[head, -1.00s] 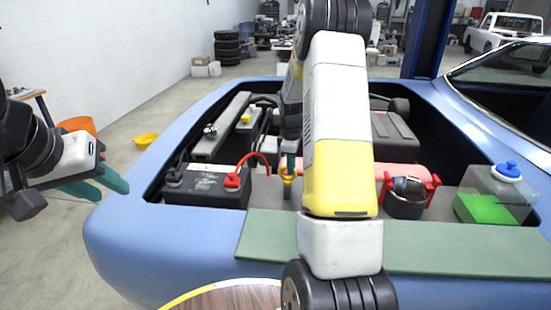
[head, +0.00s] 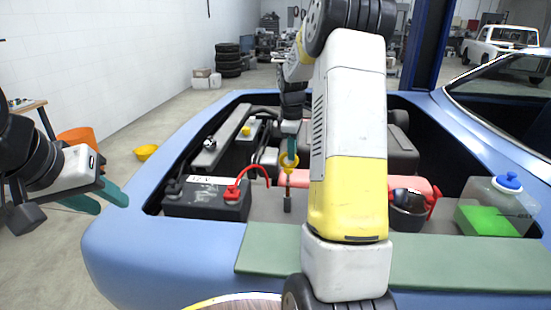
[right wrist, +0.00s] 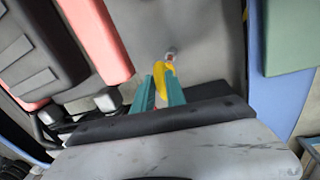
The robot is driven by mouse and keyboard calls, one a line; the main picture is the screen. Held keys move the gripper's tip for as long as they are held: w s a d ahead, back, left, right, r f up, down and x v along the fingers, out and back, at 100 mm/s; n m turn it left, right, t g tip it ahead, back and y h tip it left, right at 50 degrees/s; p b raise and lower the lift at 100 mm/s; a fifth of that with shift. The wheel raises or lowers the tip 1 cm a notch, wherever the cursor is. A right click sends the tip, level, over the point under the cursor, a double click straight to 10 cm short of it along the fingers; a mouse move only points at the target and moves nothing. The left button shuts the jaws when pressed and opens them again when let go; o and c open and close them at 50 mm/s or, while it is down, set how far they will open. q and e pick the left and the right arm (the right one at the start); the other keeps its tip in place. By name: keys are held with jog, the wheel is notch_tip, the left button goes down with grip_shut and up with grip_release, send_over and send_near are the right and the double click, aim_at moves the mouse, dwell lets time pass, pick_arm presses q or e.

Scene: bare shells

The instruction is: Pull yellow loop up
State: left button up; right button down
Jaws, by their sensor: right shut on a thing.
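The yellow loop (head: 289,161) is the ring handle of a thin rod above the dark tube (head: 287,202) in the engine bay. My right gripper (head: 291,148) is shut on the loop from above and holds it over the tube. Part of the rod shows between loop and tube. In the right wrist view, the yellow loop (right wrist: 160,82) sits between the teal fingers of my right gripper (right wrist: 159,90). My left gripper (head: 112,204) is open and empty, left of the blue car.
The black battery (head: 207,198) with a red cable stands left of the loop. A red part (head: 299,178) lies behind the tube. The green mat (head: 450,262) covers the front edge. A jug with green fluid (head: 497,207) stands at right.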

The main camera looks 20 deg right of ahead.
jog(key=shift+w+r, duration=0.15)
jog(key=shift+r, duration=0.2)
jog(key=c, duration=1.6)
grip_release()
jog(key=shift+o, duration=1.2)
jog(key=shift+f, duration=0.1)
notch_tip(320, 180, up, 8)
jog(key=s, duration=0.1)
jog(key=shift+a, duration=0.35)
jog(key=shift+s+f, duration=0.1)
jog(key=shift+f, duration=0.05)
